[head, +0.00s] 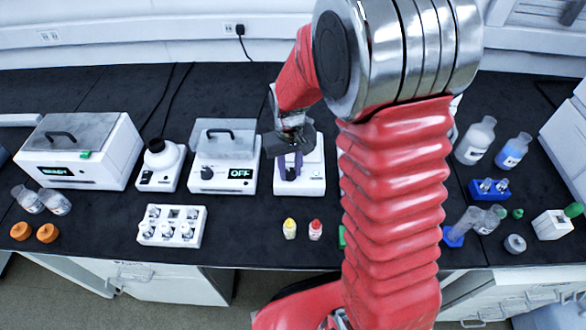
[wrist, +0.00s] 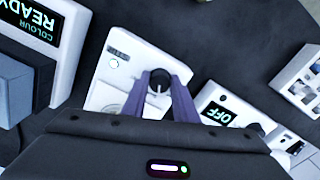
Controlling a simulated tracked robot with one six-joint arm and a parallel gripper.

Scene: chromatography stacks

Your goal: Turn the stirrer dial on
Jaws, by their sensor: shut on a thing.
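The stirrer (head: 313,183) is a white unit on the black bench, partly hidden behind my gripper and arm in the head view. In the wrist view its white front (wrist: 106,86) shows a small label and a round button. The black dial (wrist: 158,77) sits between the purple fingertips and carries a light pointer mark. My gripper (head: 291,168) is pointed down at the stirrer's front and is shut on the dial, one finger on each side. The gripper (wrist: 160,84) covers part of the front around the dial.
A unit reading OFF (head: 223,178) stands close left of the stirrer, with a mixer (head: 160,166) and a READY unit (head: 80,152) beyond. Yellow (head: 290,228) and red (head: 315,229) capped bottles stand in front. Glassware and bottles (head: 475,140) stand right of my arm.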

